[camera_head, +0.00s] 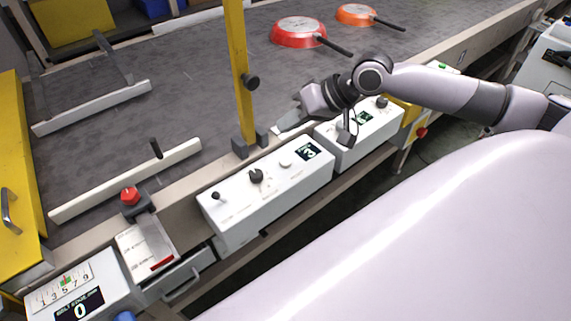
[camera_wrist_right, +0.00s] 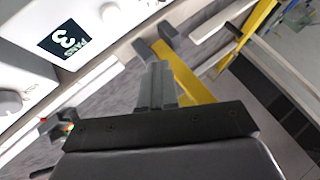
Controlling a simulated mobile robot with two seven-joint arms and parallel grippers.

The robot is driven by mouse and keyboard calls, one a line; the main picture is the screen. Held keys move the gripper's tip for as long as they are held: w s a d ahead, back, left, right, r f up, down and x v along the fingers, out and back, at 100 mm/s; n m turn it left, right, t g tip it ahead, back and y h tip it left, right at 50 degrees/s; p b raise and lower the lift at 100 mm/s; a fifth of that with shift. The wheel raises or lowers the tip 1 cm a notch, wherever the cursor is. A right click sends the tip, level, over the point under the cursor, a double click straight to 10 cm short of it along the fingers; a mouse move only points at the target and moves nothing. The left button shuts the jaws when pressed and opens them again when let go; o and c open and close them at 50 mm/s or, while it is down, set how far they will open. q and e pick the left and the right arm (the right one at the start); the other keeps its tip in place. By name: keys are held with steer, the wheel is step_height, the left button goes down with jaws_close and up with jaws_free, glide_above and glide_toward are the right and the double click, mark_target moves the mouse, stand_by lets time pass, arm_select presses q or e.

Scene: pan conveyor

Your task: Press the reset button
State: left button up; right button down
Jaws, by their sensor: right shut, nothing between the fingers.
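The white control box (camera_head: 235,205) stands along the near edge of the conveyor. On its top is a round whitish button (camera_head: 285,163), beside a display reading 3 (camera_head: 308,151); its small label is too small to read for certain. In the right wrist view a pale round button (camera_wrist_right: 108,12) shows at the top edge, near the display (camera_wrist_right: 65,40). My right gripper (camera_head: 277,130) is shut and empty, beyond the box and above the conveyor edge, apart from the button. Its closed fingers (camera_wrist_right: 158,86) show in the right wrist view. My left gripper is out of view.
A yellow post (camera_head: 241,75) rises from the conveyor edge, just left of my right gripper. A second control box (camera_head: 355,140) lies under my right forearm. A red button (camera_head: 130,195) stands farther left. A red pan (camera_head: 299,31) and an orange pan (camera_head: 356,14) lie on the belt.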

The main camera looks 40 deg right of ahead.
mark_target(290, 162)
step_height(290, 162, down, 3)
steer(key=b, duration=0.3)
step_height(290, 162, down, 2)
steer(key=b, duration=0.3)
steer(key=shift+f, duration=1.2)
stand_by(0.6)
steer(key=shift+f, duration=0.1)
